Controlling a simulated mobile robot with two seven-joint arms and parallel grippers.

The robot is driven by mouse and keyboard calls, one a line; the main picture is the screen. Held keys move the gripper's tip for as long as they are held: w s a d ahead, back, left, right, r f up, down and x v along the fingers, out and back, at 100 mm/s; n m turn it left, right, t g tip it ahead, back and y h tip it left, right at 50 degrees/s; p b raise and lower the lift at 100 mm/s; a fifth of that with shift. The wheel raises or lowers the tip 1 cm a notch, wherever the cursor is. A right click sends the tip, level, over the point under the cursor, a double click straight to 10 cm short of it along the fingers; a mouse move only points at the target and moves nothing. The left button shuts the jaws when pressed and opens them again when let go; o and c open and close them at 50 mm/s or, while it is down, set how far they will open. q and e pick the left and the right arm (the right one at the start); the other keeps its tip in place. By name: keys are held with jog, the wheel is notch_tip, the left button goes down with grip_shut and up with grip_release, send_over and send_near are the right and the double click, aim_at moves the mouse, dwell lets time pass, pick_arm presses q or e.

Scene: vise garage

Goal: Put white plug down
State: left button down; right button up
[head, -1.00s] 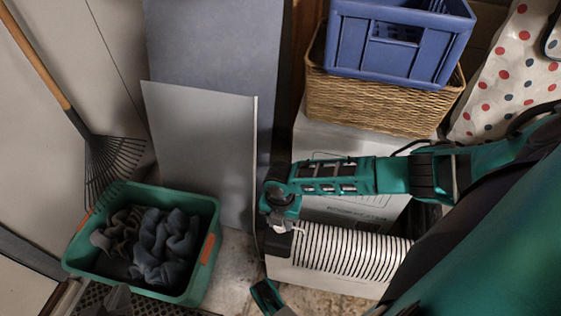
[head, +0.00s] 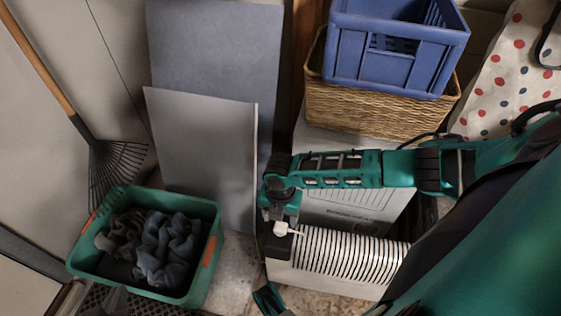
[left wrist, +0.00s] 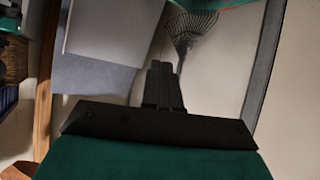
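The white plug (head: 281,229) shows at the tip of my right gripper (head: 280,220), whose arm comes in from the right in the head view. The gripper points down and appears shut on the plug, just above the dark left end of the striped white heater (head: 340,252). I cannot tell whether the plug touches the heater. A short white bit sticks out to its right. My left gripper (left wrist: 163,82) shows in the left wrist view with its black fingers together and nothing seen between them.
A green bin (head: 211,232) with dark cloths stands at the lower left, below a rake (head: 113,170). Grey boards (head: 205,150) lean behind. A wicker basket (head: 385,115) under a blue crate (head: 390,60) is behind my right forearm. Bare floor (head: 235,270) shows between bin and heater.

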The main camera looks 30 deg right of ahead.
aim_at(280, 226)
notch_tip(280, 226, up, 6)
jog(key=p, duration=0.2)
jog(key=s+a+r+m+t+y, duration=0.1)
jog(key=a+m+t+y, duration=0.15)
jog(key=a+m, duration=0.35)
jog(key=s+a+r+m+t+y, duration=0.2)
jog(key=a+m+y, duration=0.1)
jog(key=a, duration=0.6)
pick_arm(q)
jog(key=shift+s+a+r, duration=0.4)
jog(key=shift+a+r, duration=0.05)
jog(key=shift+r, duration=0.05)
pick_arm(e)
jog(key=s+d+r+m+t+h, duration=0.2)
jog(key=d+r+m+t, duration=0.4)
jog(key=m, duration=0.8)
jog(key=shift+d, duration=0.35)
jog(key=shift+h, duration=0.25)
